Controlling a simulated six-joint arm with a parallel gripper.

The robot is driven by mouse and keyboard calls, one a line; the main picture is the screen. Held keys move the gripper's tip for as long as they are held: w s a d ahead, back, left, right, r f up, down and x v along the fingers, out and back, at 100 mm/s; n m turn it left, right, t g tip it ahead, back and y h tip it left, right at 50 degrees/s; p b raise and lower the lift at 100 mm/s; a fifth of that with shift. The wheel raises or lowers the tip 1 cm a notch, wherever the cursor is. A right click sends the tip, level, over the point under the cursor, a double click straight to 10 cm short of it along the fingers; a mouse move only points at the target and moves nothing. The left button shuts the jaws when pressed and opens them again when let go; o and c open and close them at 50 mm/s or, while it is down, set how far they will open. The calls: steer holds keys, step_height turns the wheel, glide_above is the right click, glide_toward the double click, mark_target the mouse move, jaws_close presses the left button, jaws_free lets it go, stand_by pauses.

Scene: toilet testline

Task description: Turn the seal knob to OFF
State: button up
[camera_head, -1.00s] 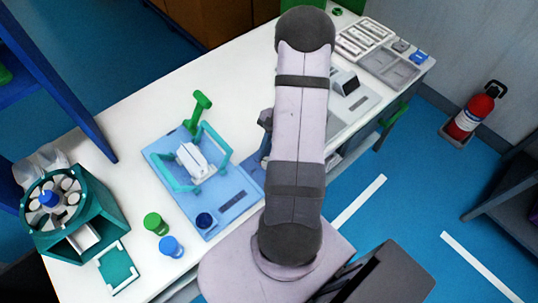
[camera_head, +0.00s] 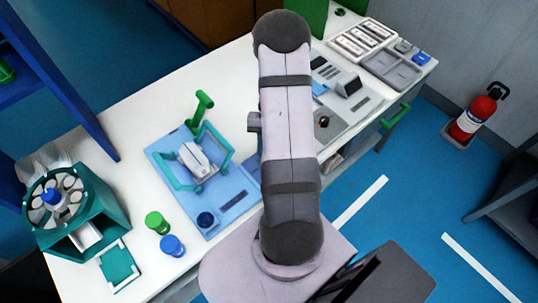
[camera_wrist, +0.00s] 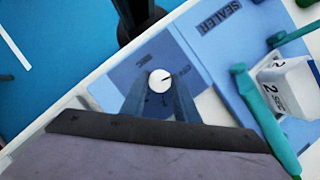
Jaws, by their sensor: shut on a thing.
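The seal knob (camera_wrist: 160,80) shows in the wrist view as a small round cap with a white top and a dark pointer line. The pointer line slants toward the label on the right. My gripper (camera_wrist: 160,93) is shut on the knob, one finger on each side. The blue sealer plate (camera_wrist: 207,48), marked SEALER, lies beside the panel; it also shows in the head view (camera_head: 228,188). In the head view my arm hides the knob and the fingertips.
Green (camera_head: 156,222) and blue (camera_head: 172,246) caps and a teal carousel (camera_head: 100,212) are at left. A console (camera_head: 345,95) is right of my arm.

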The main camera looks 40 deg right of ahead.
stand_by(0.4)
steer(key=o, duration=1)
steer(key=shift+o, duration=0.2)
steer(key=shift+w+d+r+b, duration=0.25)
steer(key=shift+r+b, duration=0.1)
steer(key=shift+r, duration=0.3)
steer(key=b+v, duration=0.1)
steer(key=v, duration=0.5)
steer(key=shift+a+b, duration=0.1)
steer(key=shift+b, duration=0.2)
